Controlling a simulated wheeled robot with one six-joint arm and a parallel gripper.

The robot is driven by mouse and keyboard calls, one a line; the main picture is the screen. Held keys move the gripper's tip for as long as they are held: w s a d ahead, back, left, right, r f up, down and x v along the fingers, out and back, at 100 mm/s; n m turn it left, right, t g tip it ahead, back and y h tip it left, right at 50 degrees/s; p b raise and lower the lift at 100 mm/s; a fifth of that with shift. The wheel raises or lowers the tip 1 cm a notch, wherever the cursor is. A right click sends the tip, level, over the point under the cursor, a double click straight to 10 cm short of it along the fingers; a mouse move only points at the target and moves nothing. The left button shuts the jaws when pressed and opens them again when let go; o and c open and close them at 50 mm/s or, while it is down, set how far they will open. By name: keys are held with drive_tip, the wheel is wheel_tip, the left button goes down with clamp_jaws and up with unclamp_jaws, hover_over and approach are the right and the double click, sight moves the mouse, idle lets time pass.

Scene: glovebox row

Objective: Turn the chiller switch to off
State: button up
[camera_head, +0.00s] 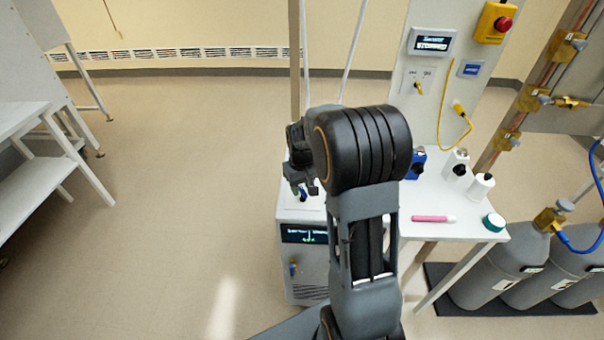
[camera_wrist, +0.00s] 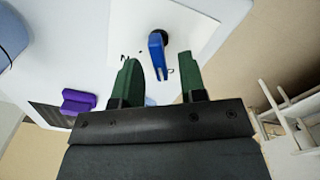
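The chiller is a white cabinet (camera_head: 308,272) with a dark lit display (camera_head: 303,234) on its front, standing left of the bench. In the wrist view, a blue lever-like switch handle (camera_wrist: 157,52) on a dark round base sits on a white plate (camera_wrist: 180,32) on a white surface, apparently the chiller top. My gripper (camera_head: 304,190) hangs over the chiller top in the head view. In the wrist view its green fingers (camera_wrist: 160,82) are apart, with nothing held. The handle's lower end lies near the gap between the fingertips; contact cannot be told. My arm hides part of the cabinet.
A white bench (camera_head: 458,235) holds a pink marker (camera_head: 433,219), white bottles and a green-lidded jar. Grey gas cylinders (camera_head: 480,287) stand at right. A panel above has a red button (camera_head: 503,24). A purple block (camera_wrist: 78,101) shows in the wrist view. The floor at left is clear.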

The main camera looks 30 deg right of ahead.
sight(302, 189)
wheel_tip(302, 189, up, 13)
drive_tip(key=shift+r, duration=0.2)
idle(1.0)
